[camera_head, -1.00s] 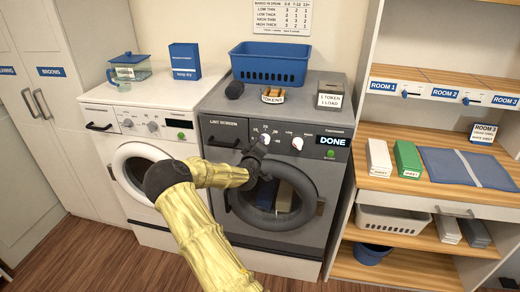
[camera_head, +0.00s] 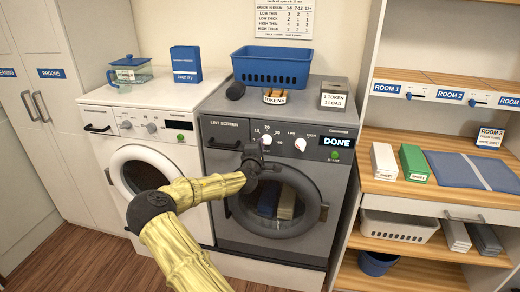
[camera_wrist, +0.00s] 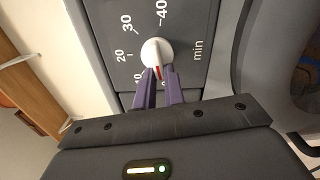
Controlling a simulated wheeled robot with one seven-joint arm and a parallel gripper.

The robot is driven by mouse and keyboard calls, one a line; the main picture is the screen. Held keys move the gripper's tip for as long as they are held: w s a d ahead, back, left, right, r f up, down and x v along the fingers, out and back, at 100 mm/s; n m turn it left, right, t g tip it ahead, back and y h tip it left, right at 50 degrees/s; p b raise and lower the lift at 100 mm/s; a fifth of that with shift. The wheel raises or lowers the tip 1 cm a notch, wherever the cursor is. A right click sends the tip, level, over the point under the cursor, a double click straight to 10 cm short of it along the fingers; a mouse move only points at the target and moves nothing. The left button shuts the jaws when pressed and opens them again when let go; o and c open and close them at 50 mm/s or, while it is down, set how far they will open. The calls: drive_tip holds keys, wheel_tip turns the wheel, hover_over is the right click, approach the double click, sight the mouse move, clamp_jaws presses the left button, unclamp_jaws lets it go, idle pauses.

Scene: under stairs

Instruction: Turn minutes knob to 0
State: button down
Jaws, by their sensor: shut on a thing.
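The minutes knob (camera_wrist: 155,50) is white with a red pointer line and sits on the grey dryer's panel. The wrist view shows the dial marks 20, 30 and 40 and the word min around it. The red line points down in that view, between my fingertips, where the lowest marks are partly hidden. My gripper (camera_wrist: 158,75) is shut on the near end of the knob, one purple finger on each side. In the head view, the knob (camera_head: 266,142) shows just above my gripper (camera_head: 255,152). The dryer display (camera_head: 336,142) reads DONE.
A second white knob (camera_head: 300,144) marked low and high sits to the right. The round dryer door (camera_head: 233,207) is below my gripper. A white washer (camera_head: 110,98) stands left and a wooden shelf unit (camera_head: 400,200) right.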

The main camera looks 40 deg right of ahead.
idle(0.3)
drive_tip(key=c, duration=1.5)
unclamp_jaws()
drive_tip(key=shift+a, duration=0.15)
drive_tip(key=b+v, duration=0.2)
drive_tip(key=v, duration=1.5)
drive_tip(key=shift+s+a, duration=0.1)
drive_tip(key=shift+f, duration=0.1)
